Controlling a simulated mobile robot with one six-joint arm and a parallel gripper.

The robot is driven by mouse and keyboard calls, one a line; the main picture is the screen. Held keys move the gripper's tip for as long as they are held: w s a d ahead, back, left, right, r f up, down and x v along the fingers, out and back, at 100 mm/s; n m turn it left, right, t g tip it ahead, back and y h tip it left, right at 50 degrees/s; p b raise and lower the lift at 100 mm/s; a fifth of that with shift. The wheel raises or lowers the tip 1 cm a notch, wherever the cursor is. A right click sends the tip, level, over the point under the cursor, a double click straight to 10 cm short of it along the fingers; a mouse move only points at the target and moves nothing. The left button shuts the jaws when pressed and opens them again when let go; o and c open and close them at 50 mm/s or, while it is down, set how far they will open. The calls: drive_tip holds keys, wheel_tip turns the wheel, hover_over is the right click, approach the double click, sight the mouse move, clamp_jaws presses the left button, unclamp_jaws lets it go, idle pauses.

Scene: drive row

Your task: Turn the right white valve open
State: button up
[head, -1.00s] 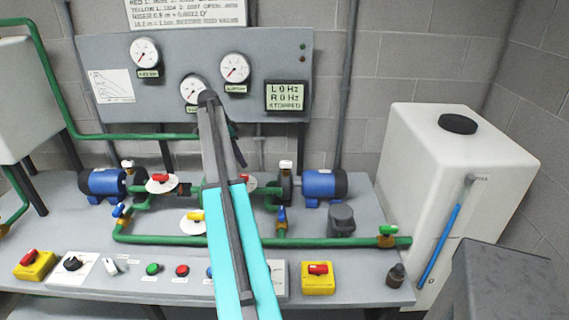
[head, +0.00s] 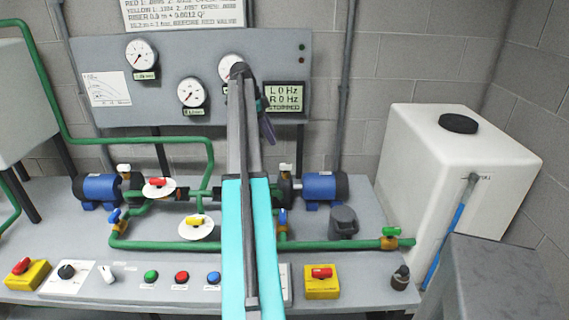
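The right white valve (head: 286,168) is a small white handle above the fitting beside the right blue pump (head: 324,188). A matching left white valve (head: 123,168) stands near the left blue pump (head: 98,188). My arm reaches up the middle of the head view, and my gripper (head: 269,133) hangs from its far end, above and left of the right white valve in the picture. They look apart. The gripper is small and dark, and its fingers do not show clearly enough to tell open from shut. My arm hides part of the pipework left of the right pump.
Green pipes carry a red valve (head: 157,182), a yellow valve (head: 195,222) and blue valves (head: 283,216). The panel display (head: 284,97) reads L 0 Hz, R 0 Hz, STOPPED. A white tank (head: 440,190) stands at the right. Buttons and switches line the bench front.

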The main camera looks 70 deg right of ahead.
sight(285, 164)
drive_tip(key=p+x, duration=0.3)
drive_tip(key=x, duration=1)
drive_tip(key=shift+s+a+f, duration=0.1)
drive_tip(key=shift+s+f, duration=0.05)
drive_tip(key=shift+f, duration=0.05)
clamp_jaws()
drive_tip(key=shift+a+f, duration=0.1)
drive_tip(key=shift+a, duration=0.2)
drive_tip(key=shift+d, duration=0.2)
